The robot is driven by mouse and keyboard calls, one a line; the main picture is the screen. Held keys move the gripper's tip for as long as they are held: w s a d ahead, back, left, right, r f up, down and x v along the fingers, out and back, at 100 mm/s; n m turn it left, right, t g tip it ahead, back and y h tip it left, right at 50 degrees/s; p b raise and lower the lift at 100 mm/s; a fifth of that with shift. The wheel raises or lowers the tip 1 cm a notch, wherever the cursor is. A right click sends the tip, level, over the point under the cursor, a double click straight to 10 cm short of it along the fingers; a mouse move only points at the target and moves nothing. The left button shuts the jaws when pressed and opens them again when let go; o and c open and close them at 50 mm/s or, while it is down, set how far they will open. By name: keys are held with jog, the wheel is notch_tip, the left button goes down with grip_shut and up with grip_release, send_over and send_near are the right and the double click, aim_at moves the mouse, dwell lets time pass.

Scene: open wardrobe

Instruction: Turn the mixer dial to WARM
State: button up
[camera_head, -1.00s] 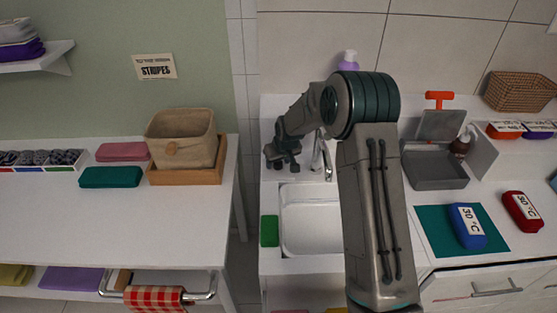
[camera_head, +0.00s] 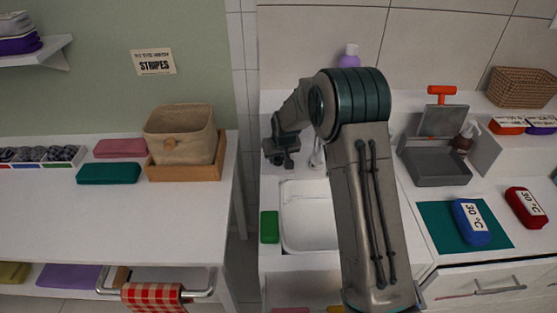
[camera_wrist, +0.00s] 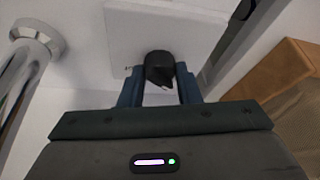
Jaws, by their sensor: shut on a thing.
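The mixer dial (camera_wrist: 159,67) is a small black knob with a white pointer mark, in front of a white square plate (camera_wrist: 190,30) in the wrist view. The blue fingers of my gripper (camera_wrist: 159,88) stand on either side of the dial and are shut on it. The pointer slants on the knob's lower part. Any WARM label is hidden or too small to read. In the head view my gripper (camera_head: 281,156) is behind the sink, left of the tap (camera_head: 317,155), and the dial is hidden there.
The chrome tap pipe (camera_wrist: 30,75) runs close on the left in the wrist view. The white sink (camera_head: 308,238) lies in front, with a green block (camera_head: 269,227) at its left edge. A wooden tray (camera_head: 218,168) with a fabric basket (camera_head: 180,135) stands to the left.

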jog(key=m+b, duration=0.1)
jog(key=m+h+b, duration=0.1)
jog(key=m, duration=0.1)
jog(key=m+b, duration=0.1)
jog(key=shift+a+f+h+b, duration=0.15)
jog(key=shift+a+h+b, duration=0.1)
jog(key=shift+h+b, duration=0.15)
jog(key=m+h, duration=0.1)
jog(key=m, duration=0.2)
jog(key=m+h+b, duration=0.1)
jog(key=m, duration=0.2)
jog(key=shift+w+r+g, duration=0.1)
jog(key=shift+r+g, duration=0.1)
jog(key=shift+g, duration=0.1)
jog(key=o, duration=1)
jog(key=b+v, duration=0.1)
jog(key=v, duration=1.2)
jog(key=shift+a+r, duration=0.2)
jog(key=shift+r, duration=0.15)
